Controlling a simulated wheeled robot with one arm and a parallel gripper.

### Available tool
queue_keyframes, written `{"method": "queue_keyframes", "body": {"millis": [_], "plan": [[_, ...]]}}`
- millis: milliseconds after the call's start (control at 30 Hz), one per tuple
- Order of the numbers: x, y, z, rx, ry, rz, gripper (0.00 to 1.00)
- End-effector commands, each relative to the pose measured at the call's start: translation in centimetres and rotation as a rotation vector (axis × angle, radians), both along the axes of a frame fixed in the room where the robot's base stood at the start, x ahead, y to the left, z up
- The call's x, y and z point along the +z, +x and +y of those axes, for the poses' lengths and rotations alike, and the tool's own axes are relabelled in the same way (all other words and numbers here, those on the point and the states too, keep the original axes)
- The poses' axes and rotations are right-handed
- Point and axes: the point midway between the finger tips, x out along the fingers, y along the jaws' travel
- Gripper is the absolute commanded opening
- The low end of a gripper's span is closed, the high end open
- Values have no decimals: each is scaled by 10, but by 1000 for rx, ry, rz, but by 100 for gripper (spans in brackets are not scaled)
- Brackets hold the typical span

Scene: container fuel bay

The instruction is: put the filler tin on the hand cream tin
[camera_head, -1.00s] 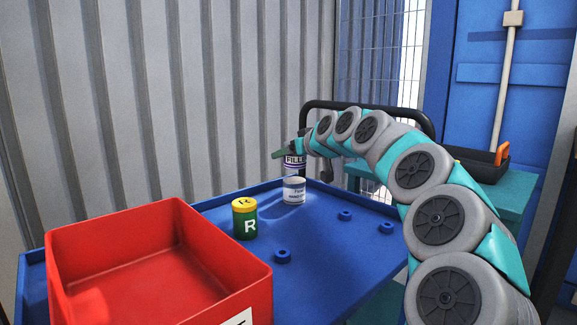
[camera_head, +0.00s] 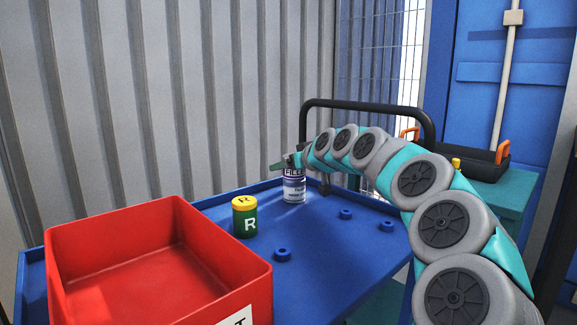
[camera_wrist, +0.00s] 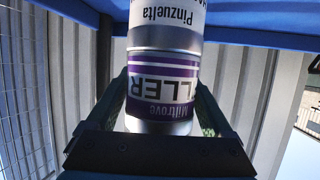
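The filler tin (camera_head: 293,173), silver with a purple label band, is upright directly above the white hand cream tin (camera_head: 294,193), which stands on the blue tray. My gripper (camera_head: 288,162) is at the filler tin. In the wrist view the filler tin (camera_wrist: 162,88) is between the two fingers of my gripper (camera_wrist: 161,92), which lie against its sides. The hand cream tin (camera_wrist: 166,22) appears upside down beyond it, in line and seemingly touching. The exact contact between the tins is hard to make out.
A green tin with a yellow lid (camera_head: 245,217) stands left of the tins on the blue tray (camera_head: 325,245). A red bin (camera_head: 160,270) fills the near left. Several small blue rings (camera_head: 283,254) lie on the right. A black rail (camera_head: 368,106) rises behind.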

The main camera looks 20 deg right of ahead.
Motion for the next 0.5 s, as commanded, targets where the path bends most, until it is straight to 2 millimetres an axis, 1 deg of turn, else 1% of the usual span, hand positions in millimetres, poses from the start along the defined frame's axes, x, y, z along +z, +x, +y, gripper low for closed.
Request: {"method": "queue_keyframes", "body": {"millis": [33,100,333,433,500], "plan": [[0,0,0,0,0,0,92],[0,0,0,0,0,0,100],[1,0,0,0,0,0,100],[6,0,0,0,0,0,100],[6,-7,-2,0,0,0,100]]}}
